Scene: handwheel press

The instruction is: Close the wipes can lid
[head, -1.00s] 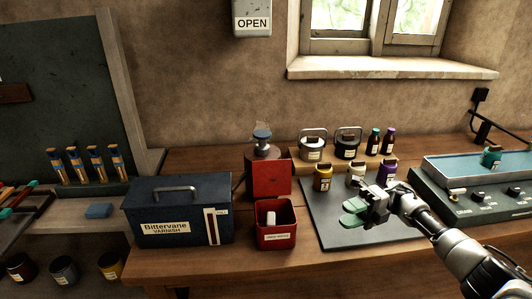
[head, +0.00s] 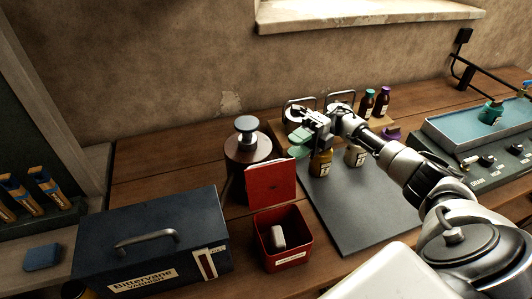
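The red wipes can (head: 286,258) stands on the wooden bench with its top open. A white piece (head: 278,237) shows inside. Its red lid (head: 270,183) stands upright at the back edge of the can. My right gripper (head: 299,145) is above and behind the lid, a little to its right and apart from it. Its two green finger pads are spread with nothing between them. My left gripper is not in view.
A dark blue varnish box (head: 165,225) stands left of the can. A round brown-topped pot with a knob (head: 247,148) is behind the lid. A dark mat (head: 365,205) lies right, with small jars (head: 355,155) at its back.

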